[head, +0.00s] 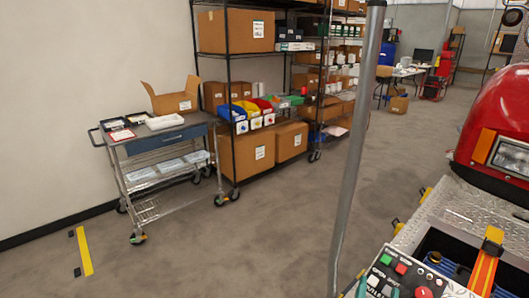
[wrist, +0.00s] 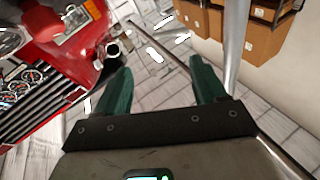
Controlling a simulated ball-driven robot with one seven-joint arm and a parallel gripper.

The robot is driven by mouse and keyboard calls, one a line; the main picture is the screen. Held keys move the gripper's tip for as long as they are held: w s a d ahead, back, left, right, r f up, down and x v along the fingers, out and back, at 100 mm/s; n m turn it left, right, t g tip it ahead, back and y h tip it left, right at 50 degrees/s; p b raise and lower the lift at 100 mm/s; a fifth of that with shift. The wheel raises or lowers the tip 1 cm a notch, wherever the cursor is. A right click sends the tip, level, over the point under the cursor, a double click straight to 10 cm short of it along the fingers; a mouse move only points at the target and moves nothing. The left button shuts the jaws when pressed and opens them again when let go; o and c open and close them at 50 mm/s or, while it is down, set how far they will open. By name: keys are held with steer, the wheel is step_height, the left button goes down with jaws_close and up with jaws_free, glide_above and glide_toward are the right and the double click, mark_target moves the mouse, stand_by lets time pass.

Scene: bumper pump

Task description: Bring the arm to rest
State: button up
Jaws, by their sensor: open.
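My gripper (wrist: 159,66) shows in the wrist view with its two green fingers spread wide apart. It is open, and nothing is between the fingers. Beyond the fingertips are a thin dark bar and a pale floor, both apart from them as far as I can see.
A red truck (head: 495,120) with a metal-plate bumper (head: 430,222) and a button panel (head: 385,280) is at right. A grey pole (head: 352,150) stands mid-view. A cart (head: 150,180) and loaded shelves (head: 229,100) line the wall. Floor between is clear.

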steer(key=s+a+n+y, duration=0.2)
steer(key=a+n+y, duration=0.7)
steer(key=y, duration=0.4)
steer(key=s+a+f+n+g+y, duration=0.2)
steer(key=s+f+g, duration=0.4)
steer(key=s, duration=0.1)
steer(key=s+d+f+m+g+h, duration=0.1)
steer(key=s+d+g, duration=0.2)
steer(key=s, duration=0.5)
steer(key=s+d+f+m+g+h, duration=0.1)
steer(key=s+d+g+h, duration=0.1)
steer(key=s, duration=0.6)
steer(key=s+d+f+m+g+h, duration=0.2)
steer(key=s+d+g, duration=0.2)
steer(key=s+g, duration=0.2)
steer(key=shift+s+d, duration=0.2)
steer(key=shift+s, duration=0.7)
steer(key=shift+f, duration=0.1)
